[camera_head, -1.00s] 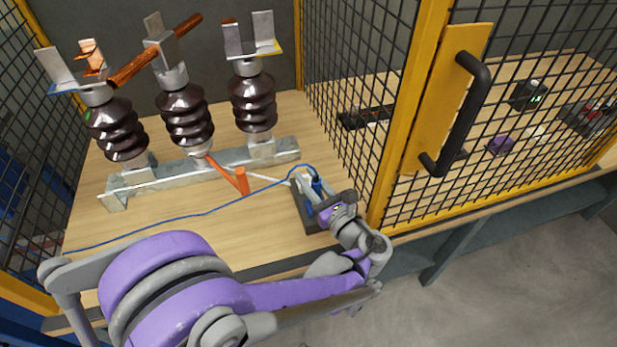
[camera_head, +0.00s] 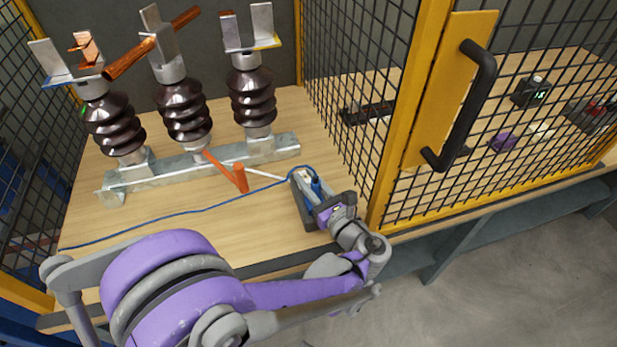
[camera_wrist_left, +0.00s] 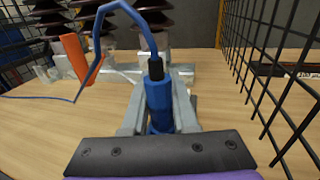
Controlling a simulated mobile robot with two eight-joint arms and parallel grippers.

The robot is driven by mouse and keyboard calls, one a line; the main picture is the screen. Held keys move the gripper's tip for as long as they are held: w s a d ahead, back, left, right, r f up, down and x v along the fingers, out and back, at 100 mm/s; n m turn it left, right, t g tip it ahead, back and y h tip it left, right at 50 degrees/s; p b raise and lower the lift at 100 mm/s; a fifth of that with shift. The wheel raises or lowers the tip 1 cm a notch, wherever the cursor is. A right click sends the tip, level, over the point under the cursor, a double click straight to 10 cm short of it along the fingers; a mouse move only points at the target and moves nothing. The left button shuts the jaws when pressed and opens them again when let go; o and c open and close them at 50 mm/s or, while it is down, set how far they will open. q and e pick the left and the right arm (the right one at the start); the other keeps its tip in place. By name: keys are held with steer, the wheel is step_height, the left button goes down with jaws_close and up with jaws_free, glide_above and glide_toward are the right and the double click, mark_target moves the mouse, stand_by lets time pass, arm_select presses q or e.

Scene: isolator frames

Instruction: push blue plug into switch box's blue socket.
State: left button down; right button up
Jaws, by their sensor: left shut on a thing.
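The blue plug (camera_head: 316,186) is upright between the fingers of my left gripper (camera_head: 314,197), which is shut on it. In the left wrist view the plug (camera_wrist_left: 159,101) stands between the two grey fingers, its black neck and blue cable on top. The dark switch box (camera_head: 299,206) lies on the wooden bench below the gripper, partly covered by it. The blue socket is hidden, so I cannot tell how deep the plug sits in it. My right gripper is out of view.
The blue cable (camera_head: 190,212) runs left across the bench. A yellow-framed mesh door with a black handle (camera_head: 466,108) is close on the right. The bench's front left is clear.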

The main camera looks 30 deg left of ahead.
arm_select(q)
steer(key=shift+f+b, duration=0.35)
steer(key=shift+f, duration=0.2)
steer(key=c, duration=0.6)
jaws_free()
steer(key=v, duration=1.1)
steer(key=shift+p, duration=0.45)
steer(key=shift+a+r, duration=0.1)
